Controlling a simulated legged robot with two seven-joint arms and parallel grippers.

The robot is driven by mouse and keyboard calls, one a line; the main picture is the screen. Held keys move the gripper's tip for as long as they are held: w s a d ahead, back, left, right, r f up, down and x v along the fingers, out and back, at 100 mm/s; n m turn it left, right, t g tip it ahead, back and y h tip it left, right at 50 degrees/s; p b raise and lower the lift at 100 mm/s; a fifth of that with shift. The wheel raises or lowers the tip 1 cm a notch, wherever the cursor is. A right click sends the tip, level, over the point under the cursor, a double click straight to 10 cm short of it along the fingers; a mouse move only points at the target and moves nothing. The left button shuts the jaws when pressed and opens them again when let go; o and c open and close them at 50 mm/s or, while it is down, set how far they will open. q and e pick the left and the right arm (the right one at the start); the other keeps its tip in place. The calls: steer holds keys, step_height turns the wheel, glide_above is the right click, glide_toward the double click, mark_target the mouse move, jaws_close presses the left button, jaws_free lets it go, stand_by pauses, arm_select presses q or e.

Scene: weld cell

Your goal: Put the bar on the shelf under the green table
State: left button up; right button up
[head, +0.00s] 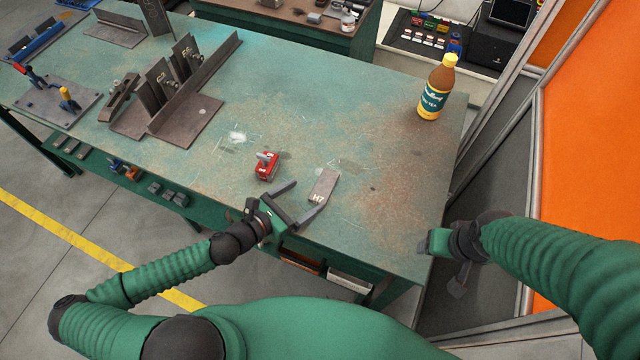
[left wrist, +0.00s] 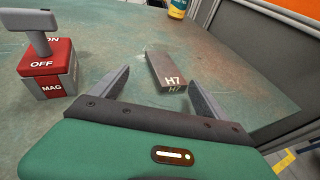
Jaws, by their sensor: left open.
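The bar (head: 324,184) is a small flat grey block marked H7, lying on the green table (head: 330,110) near its front edge. It also shows in the left wrist view (left wrist: 165,68). My left gripper (head: 308,197) is open and empty at the table's front edge, its fingers pointing toward the near, marked end of the bar. In the left wrist view the bar lies just beyond and between the fingertips (left wrist: 159,80). The shelf (head: 205,212) under the table shows along its front left; its depth is hidden. My right gripper (head: 448,262) hangs off the table's right corner, its jaws unclear.
A red magnet block (head: 266,167) with a grey lever stands left of the bar. A bottle (head: 437,88) stands at the back right. Brown steel fixtures (head: 180,100) fill the left. Small parts (head: 165,193) sit on the shelf. An orange panel (head: 590,140) borders the right.

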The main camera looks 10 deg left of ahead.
mark_target(319, 189)
arm_select(q)
steer(key=d, duration=0.1)
steer(key=w+d, duration=0.1)
steer(key=d, duration=0.1)
steer(key=w+d, duration=0.1)
steer(key=d, duration=0.1)
steer(key=shift+w+f, duration=0.2)
steer(key=shift+w, duration=0.05)
steer(key=shift+w+a+f, duration=0.55)
steer(key=shift+w+a, duration=0.1)
steer(key=shift+w, duration=0.2)
steer(key=shift+a, duration=0.2)
steer(key=shift+c, duration=1.3)
steer(key=shift+s+d, duration=0.15)
steer(key=shift+d, duration=0.25)
steer(key=c, duration=0.5)
steer(key=shift+d, duration=0.2)
steer(key=c, duration=0.5)
steer(key=shift+a, duration=0.1)
steer(key=c, duration=0.4)
steer(key=shift+a, duration=0.1)
jaws_close()
steer(key=shift+a, duration=0.1)
arm_select(e)
steer(key=shift+s+d+r, duration=0.2)
steer(key=shift+s+d, duration=0.05)
steer(key=shift+d, duration=0.45)
